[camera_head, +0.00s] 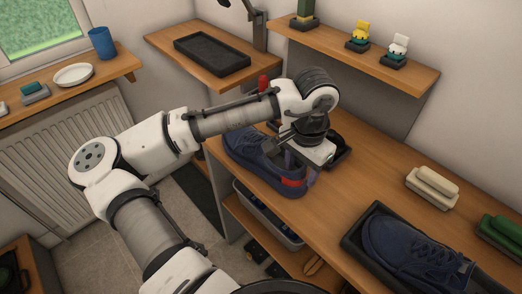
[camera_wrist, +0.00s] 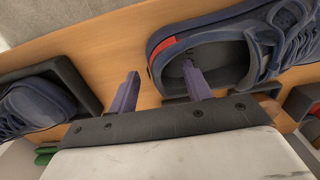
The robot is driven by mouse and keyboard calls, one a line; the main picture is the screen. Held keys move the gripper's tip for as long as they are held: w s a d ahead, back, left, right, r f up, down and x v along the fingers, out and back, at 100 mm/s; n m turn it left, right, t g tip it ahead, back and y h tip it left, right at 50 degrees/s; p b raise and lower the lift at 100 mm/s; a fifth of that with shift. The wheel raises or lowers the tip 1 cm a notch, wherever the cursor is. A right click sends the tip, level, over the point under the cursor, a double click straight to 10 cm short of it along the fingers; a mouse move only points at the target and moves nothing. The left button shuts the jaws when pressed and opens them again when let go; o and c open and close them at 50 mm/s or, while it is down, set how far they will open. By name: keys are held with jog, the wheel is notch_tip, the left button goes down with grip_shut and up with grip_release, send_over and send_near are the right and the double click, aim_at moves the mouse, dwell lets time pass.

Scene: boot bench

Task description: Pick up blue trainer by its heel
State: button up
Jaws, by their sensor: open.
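A blue trainer (camera_head: 262,165) with a red heel patch lies on the wooden bench under my gripper. The same trainer shows in the wrist view (camera_wrist: 215,30), its red heel patch towards the fingers. My gripper (camera_head: 300,170) is open at its heel end. In the wrist view my gripper (camera_wrist: 160,72) has one finger over the shoe opening and the other outside the heel, apart from it. I cannot tell how deep the fingers reach. A second blue trainer (camera_head: 405,245) sits in a black tray (camera_head: 352,240) at the right; it also shows in the wrist view (camera_wrist: 38,105).
A cream brush (camera_head: 432,187) and a green brush (camera_head: 502,236) lie at the right of the bench. A dark object (camera_head: 343,150) stands just behind my gripper. A red-topped item (camera_head: 263,83) is behind my arm. A grey bin (camera_head: 265,215) is below.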

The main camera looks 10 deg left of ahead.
jog(key=shift+f, duration=0.85)
jog(key=shift+c, duration=0.4)
grip_shut()
jog(key=shift+r, duration=0.1)
